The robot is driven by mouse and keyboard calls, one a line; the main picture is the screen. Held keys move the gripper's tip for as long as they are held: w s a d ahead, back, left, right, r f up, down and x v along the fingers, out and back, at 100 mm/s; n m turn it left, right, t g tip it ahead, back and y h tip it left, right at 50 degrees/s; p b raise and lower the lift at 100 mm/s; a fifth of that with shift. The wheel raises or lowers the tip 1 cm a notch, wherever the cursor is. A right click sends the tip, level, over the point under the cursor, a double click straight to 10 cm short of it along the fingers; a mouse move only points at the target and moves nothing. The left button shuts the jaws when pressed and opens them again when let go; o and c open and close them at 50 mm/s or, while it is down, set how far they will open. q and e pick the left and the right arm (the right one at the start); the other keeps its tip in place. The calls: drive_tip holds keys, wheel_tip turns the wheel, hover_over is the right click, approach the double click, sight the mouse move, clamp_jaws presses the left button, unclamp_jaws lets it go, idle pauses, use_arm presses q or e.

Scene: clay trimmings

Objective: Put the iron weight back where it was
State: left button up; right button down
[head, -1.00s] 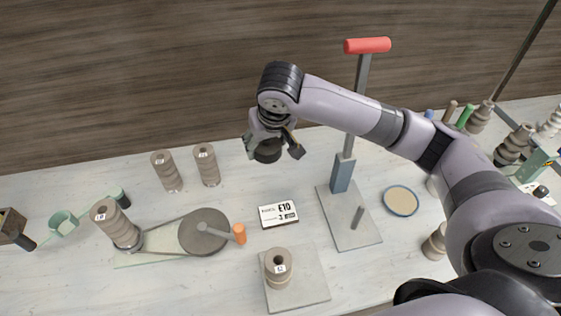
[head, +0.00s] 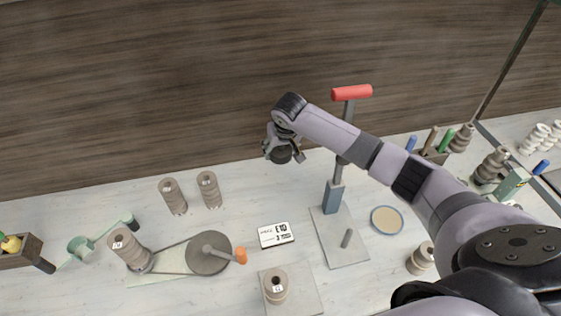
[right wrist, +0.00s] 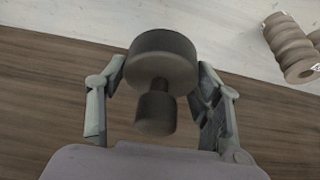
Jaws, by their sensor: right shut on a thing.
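My right gripper (head: 283,148) is shut on the iron weight (head: 280,156), a dark squat cylinder. It appears held above the back part of the white table, left of the lever press with the red handle (head: 352,92). In the right wrist view the weight (right wrist: 163,58) shows as a wide dark disc with a narrow neck and a smaller knob, between the two fingers of the gripper (right wrist: 162,85). My left gripper is not in view.
Two ribbed clay pieces (head: 210,190) stand at the back left. A wheel with an orange-handled crank (head: 209,252) is at the front left. A label card (head: 275,235), a square plate with a clay ring (head: 275,285) and a round dish (head: 387,220) are nearby. A tool rack is at right.

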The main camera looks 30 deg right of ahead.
wheel_tip(320, 180, down, 4)
drive_tip(key=shift+f+b, duration=0.2)
drive_tip(key=shift+b, duration=0.85)
drive_tip(key=b, duration=0.9)
hover_over(280, 188)
drive_tip(key=s, duration=0.1)
drive_tip(key=f, duration=0.8)
drive_tip(key=shift+a+f, duration=0.2)
drive_tip(key=shift+f, duration=0.05)
wheel_tip(280, 188, down, 5)
drive_tip(key=b, duration=0.5)
drive_tip(key=shift+r+b, duration=0.1)
drive_tip(key=shift+b, duration=0.2)
drive_tip(key=shift+r, duration=0.1)
drive_tip(key=c, duration=0.5)
unclamp_jaws()
drive_tip(key=shift+s+f, duration=0.2)
drive_tip(key=shift+f, duration=0.05)
